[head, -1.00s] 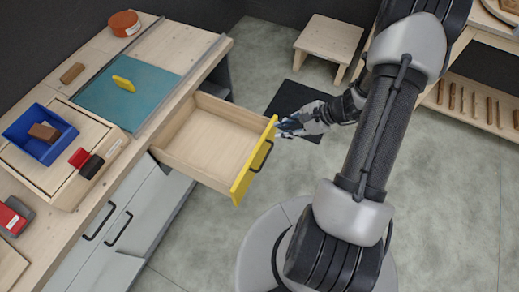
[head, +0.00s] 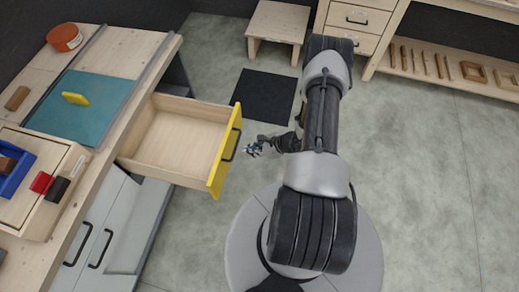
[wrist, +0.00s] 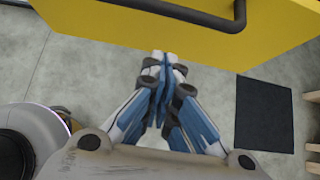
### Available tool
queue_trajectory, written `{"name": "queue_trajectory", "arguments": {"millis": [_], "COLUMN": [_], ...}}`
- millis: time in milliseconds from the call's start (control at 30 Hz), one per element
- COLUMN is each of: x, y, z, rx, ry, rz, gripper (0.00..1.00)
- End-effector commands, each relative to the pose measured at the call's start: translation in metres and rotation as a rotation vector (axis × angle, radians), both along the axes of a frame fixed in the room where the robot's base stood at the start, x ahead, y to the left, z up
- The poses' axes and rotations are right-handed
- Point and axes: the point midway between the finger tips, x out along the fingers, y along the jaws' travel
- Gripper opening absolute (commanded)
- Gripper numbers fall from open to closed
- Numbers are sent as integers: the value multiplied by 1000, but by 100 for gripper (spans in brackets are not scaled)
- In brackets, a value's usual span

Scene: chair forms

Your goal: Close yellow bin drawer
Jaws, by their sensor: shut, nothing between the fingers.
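The yellow-fronted drawer (head: 224,150) is pulled well out of the wooden workbench, and its pale wooden box (head: 178,138) is empty. Its front carries a dark bar handle (head: 231,145). In the wrist view the yellow front (wrist: 190,45) spans the top, with the dark handle (wrist: 190,14) along it. My gripper (head: 252,149) is just right of the drawer front, on the handle side. In the wrist view my gripper (wrist: 163,62) is shut and empty, its fingertips together near the lower edge of the yellow front. I cannot tell whether they touch it.
The workbench (head: 150,48) holds a teal board (head: 88,105), an orange round container (head: 64,37) and a blue bin (head: 18,170). Grey cabinet doors (head: 100,235) are below. A stool (head: 278,25) and black mat (head: 264,96) lie beyond. Floor at right is clear.

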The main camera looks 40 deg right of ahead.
Motion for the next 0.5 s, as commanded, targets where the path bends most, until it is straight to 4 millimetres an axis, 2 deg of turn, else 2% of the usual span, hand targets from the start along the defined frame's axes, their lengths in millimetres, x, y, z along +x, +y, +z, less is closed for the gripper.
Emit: {"name": "queue_trajectory", "arguments": {"millis": [67, 300, 500], "x": [9, 36, 42], "y": [9, 27, 30], "z": [-14, -11, -11], "rx": [1, -1, 0], "ry": [1, -2, -1], "rz": [4, 3, -1], "gripper": [0, 0, 0]}}
